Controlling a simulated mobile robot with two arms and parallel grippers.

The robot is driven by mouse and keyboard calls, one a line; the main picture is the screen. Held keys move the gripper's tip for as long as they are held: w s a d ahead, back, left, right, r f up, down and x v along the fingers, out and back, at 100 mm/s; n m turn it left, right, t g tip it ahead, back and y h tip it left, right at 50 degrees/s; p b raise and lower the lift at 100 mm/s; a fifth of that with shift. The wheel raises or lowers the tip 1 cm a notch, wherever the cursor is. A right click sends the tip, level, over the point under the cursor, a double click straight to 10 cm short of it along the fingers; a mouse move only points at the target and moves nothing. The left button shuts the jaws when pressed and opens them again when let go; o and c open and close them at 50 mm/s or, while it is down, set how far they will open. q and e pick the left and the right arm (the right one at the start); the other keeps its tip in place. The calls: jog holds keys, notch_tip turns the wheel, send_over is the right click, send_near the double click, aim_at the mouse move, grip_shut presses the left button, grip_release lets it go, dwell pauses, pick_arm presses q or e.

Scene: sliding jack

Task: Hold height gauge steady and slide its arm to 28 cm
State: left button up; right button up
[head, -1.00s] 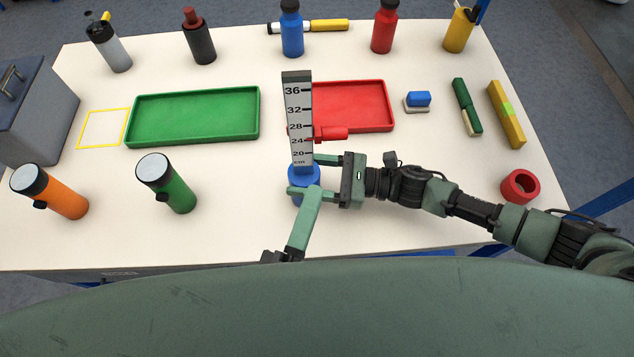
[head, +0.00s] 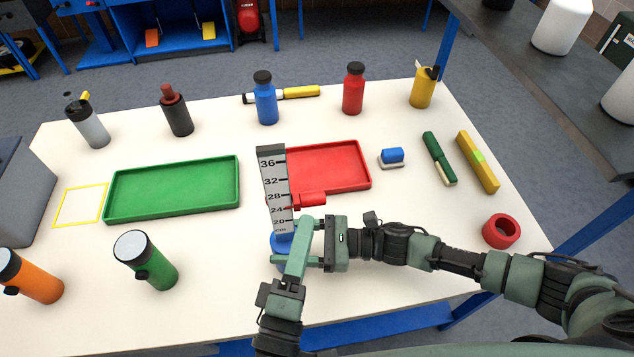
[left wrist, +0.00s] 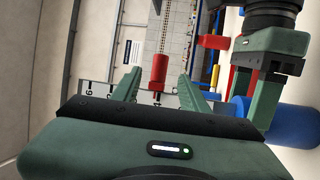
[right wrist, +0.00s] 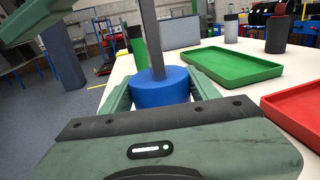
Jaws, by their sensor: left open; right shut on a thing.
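The height gauge (head: 272,180) stands upright, a grey scale on a round blue base (head: 281,240). Its red sliding arm (head: 305,200) points right, between the 24 and 28 marks in the head view. My right gripper is shut on the blue base; the right wrist view shows the base (right wrist: 160,86) between its fingers (right wrist: 160,98). My left gripper (head: 304,226) is open in front of the gauge and partly covers the base. In the left wrist view the red arm (left wrist: 159,72) lies in the gap between its fingers (left wrist: 158,86); contact cannot be told.
A red tray (head: 335,182) stands just behind the gauge, and a green tray (head: 172,212) is to its left. A green flask (head: 157,275) is at front left. A red ring (head: 501,231) lies far right. Several bottles line the back.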

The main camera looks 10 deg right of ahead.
pick_arm(q)
jog(key=x, duration=1)
jog(key=shift+r, duration=0.1)
grip_shut()
dwell(1.1)
